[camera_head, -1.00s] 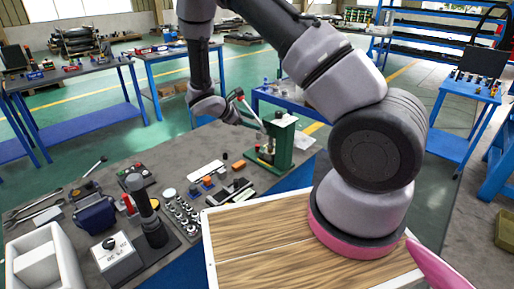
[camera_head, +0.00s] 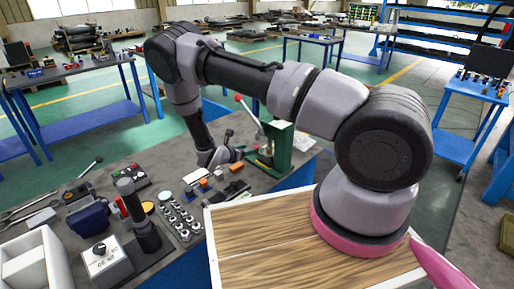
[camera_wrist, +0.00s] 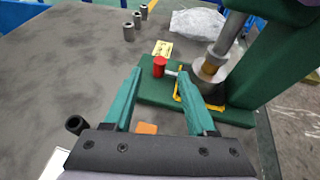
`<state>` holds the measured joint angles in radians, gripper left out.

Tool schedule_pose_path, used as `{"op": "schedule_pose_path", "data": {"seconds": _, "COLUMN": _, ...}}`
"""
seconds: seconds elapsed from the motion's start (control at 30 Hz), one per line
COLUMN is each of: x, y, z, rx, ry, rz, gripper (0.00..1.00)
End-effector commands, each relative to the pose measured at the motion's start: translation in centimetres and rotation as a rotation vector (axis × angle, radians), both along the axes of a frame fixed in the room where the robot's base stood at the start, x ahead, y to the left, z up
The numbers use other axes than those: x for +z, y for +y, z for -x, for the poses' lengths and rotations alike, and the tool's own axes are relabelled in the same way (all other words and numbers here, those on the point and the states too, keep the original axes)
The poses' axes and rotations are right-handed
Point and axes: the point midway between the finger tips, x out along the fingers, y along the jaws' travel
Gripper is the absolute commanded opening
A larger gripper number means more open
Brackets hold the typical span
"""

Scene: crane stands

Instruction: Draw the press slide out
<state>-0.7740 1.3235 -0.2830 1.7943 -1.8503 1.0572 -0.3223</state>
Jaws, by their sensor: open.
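The green press (camera_head: 281,146) stands at the far right end of the grey bench, and its column is at the right of the wrist view (camera_wrist: 272,60). A red knob (camera_wrist: 159,66) on a short pale rod sticks out to the left, low at the press base; it looks like the slide's handle. The rod runs toward a round metal part under the steel ram (camera_wrist: 222,45). My gripper (camera_wrist: 160,74) is open, with its two teal fingers pointing at the press. The knob shows between the fingertips, at or just beyond them; I cannot tell if they touch.
A red-tipped lever (camera_head: 243,104) rises from the press. Several grey cylinders (camera_wrist: 136,24) and a clear bag (camera_wrist: 198,24) lie beyond the press base. An orange block (camera_wrist: 147,128) lies below the fingers. Several small parts (camera_head: 180,219) crowd the bench's near side.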

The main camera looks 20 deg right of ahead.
Motion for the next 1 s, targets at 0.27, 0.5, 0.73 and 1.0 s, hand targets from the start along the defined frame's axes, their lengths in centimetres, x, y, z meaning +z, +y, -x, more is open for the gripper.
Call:
{"op": "schedule_pose_path", "data": {"seconds": 0.27, "x": -2.0, "y": -3.8, "z": -3.2, "rx": -0.004, "ry": -0.001, "rz": -0.001, "gripper": 0.57}}
{"op": "schedule_pose_path", "data": {"seconds": 0.5, "x": -2.8, "y": -5.3, "z": -4.6, "rx": -0.002, "ry": -0.002, "rz": -0.002, "gripper": 0.57}}
{"op": "schedule_pose_path", "data": {"seconds": 0.73, "x": -2.9, "y": -5.4, "z": -4.8, "rx": -0.001, "ry": -0.002, "rz": -0.002, "gripper": 0.57}}
{"op": "schedule_pose_path", "data": {"seconds": 1.0, "x": -2.9, "y": -5.4, "z": -4.7, "rx": -0.002, "ry": -0.002, "rz": -0.002, "gripper": 0.00}}
